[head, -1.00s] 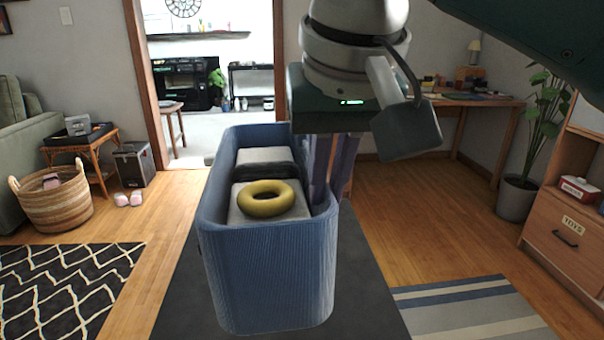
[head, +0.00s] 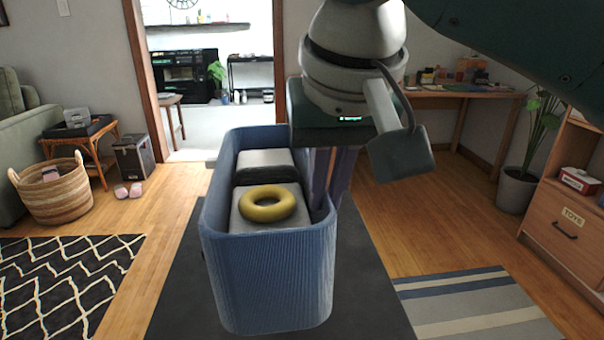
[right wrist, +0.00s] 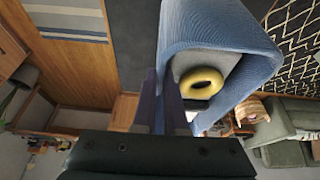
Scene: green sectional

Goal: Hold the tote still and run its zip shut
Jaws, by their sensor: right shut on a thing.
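The tote (head: 265,285) is a tall blue ribbed container, upright and open at the top, in the middle of the head view. Inside it lie pale grey block-like items, with a yellow ring (head: 266,203) on the nearer one. The tote (right wrist: 215,25) and ring (right wrist: 201,82) also show in the right wrist view. My right gripper (head: 323,195) points down at the tote's right wall, its purple fingers shut on that wall. Its fingers (right wrist: 160,105) also show in the right wrist view. I cannot make out the zip or its pull. My left gripper is out of view.
The tote stands on a dark surface (head: 180,285). A wicker basket (head: 55,195) and a patterned rug (head: 65,285) are at the left. A striped rug (head: 470,305), a plant (head: 518,185) and a toy cabinet (head: 565,225) are at the right. Floor between is clear.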

